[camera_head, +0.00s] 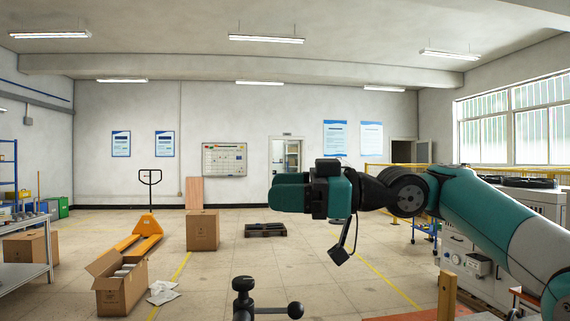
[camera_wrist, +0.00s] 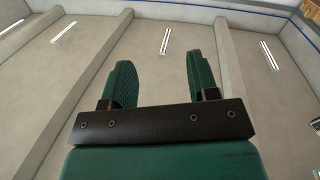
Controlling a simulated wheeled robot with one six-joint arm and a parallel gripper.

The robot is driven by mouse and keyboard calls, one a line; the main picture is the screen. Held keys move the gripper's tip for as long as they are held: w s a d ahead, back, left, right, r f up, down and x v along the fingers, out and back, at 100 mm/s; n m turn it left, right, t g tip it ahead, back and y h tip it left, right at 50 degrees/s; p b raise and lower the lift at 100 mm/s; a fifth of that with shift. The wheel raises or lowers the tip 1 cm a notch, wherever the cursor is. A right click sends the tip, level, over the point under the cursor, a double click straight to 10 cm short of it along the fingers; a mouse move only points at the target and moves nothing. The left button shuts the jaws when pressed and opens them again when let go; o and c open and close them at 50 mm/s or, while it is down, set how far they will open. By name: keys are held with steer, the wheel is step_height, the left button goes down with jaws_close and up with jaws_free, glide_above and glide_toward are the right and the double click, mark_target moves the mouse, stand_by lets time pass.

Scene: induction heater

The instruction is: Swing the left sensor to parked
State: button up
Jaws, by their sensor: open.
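My gripper (camera_head: 274,190) is held up in open air in the middle of the head view, pointing left. In the wrist view its two green fingers (camera_wrist: 157,78) are apart with nothing between them, and only ceiling and walls show behind them. I cannot clearly identify the left sensor in either view. A white machine (camera_head: 462,258) with a control box on its front stands at the right, partly hidden by my arm. A black post with a side rod and ball knob (camera_head: 295,310) shows at the bottom edge; I cannot tell what it belongs to.
An open carton (camera_head: 121,290), a closed carton (camera_head: 202,231) and a yellow pallet jack (camera_head: 140,236) stand on the floor at left. A metal bench (camera_head: 25,278) is at far left. A wooden upright (camera_head: 447,296) stands at lower right. The middle floor is mostly clear.

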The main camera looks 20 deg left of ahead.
steer(key=shift+r, duration=0.45)
steer(key=shift+c, duration=0.2)
